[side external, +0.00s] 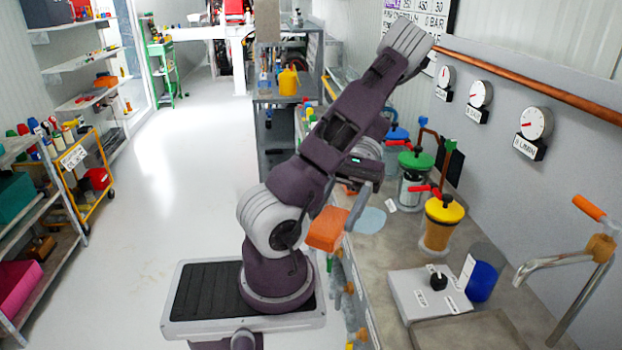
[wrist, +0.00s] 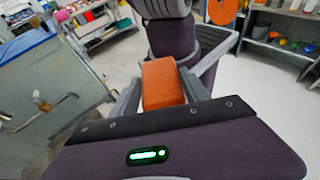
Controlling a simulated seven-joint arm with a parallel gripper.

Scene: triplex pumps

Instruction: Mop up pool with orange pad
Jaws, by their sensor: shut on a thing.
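The orange pad (side external: 326,229) is a block held at the bench's front edge in the side view. In the wrist view the orange pad (wrist: 163,82) sits between the two grey fingers. My gripper (side external: 345,214) is shut on it and points down; it also shows in the wrist view (wrist: 162,98). The pool (side external: 371,220) is a pale blue patch on the grey bench top, just right of the pad and apart from it in the picture. I cannot make out the pool in the wrist view.
A white box with a black knob (side external: 436,282) and a blue cup (side external: 483,280) stand nearer. A copper pipe (side external: 530,83) runs along the wall.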

